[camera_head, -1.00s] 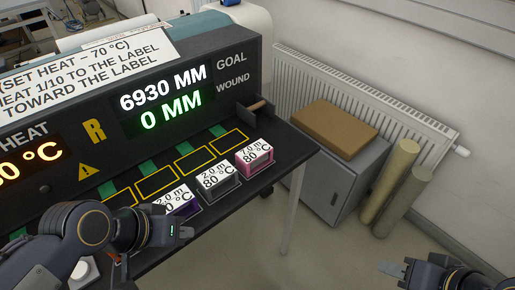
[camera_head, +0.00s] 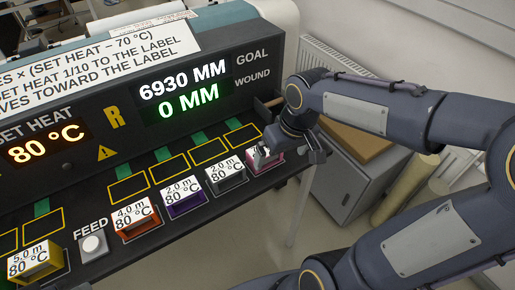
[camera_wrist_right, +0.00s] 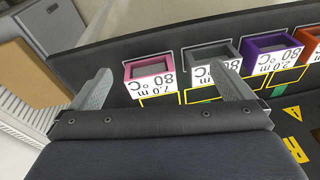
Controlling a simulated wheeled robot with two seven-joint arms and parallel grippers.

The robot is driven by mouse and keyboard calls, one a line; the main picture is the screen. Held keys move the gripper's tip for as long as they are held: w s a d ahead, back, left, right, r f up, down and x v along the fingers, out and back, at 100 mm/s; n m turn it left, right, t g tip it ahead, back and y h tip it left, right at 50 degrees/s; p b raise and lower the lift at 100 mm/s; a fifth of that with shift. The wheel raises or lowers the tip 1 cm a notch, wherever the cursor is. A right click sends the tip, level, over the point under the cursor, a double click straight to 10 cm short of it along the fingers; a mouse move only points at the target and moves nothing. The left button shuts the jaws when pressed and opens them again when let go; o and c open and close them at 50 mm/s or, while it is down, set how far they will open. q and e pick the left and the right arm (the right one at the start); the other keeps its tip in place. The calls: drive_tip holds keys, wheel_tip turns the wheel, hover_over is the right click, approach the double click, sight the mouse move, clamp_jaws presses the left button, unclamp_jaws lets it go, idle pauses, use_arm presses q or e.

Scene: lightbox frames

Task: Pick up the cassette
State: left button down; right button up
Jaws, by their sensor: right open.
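The cassettes stand in a row along the dark bench. The pink-edged one (camera_head: 257,168), at the right end, is partly hidden behind my right gripper (camera_head: 281,155). In the right wrist view the pink cassette (camera_wrist_right: 150,72), labelled 7.0 m 80 °C, lies between the two spread fingers of that gripper (camera_wrist_right: 160,72). The gripper is open, and I cannot tell whether it touches the cassette. Left of it are a grey cassette (camera_head: 226,172), a purple one (camera_head: 184,194), an orange one (camera_head: 135,217) and a yellow one (camera_head: 34,262). My left gripper is out of view.
The machine panel (camera_head: 240,75) reads 6930 MM and 0 MM, with set heat 80 °C. Yellow-outlined slots (camera_head: 208,151) lie behind the cassettes. A FEED button (camera_head: 93,244) sits among them. A grey cabinet (camera_head: 340,188) and rolls (camera_head: 405,187) stand right of the bench.

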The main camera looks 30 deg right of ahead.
drive_tip(key=n+g+h+p, duration=0.1)
drive_tip(key=g+p, duration=0.1)
drive_tip(key=p, duration=0.1)
approach(269, 161)
drive_tip(key=w, duration=0.1)
drive_tip(key=w+f, duration=0.1)
drive_tip(key=w, duration=0.1)
drive_tip(key=shift+f, duration=0.2)
wheel_tip(269, 161, down, 8)
drive_tip(key=shift+f+p, duration=0.1)
drive_tip(key=shift+p, duration=0.4)
drive_tip(key=c, duration=0.7)
drive_tip(key=shift+c, duration=0.5)
drive_tip(key=shift+r, duration=0.2)
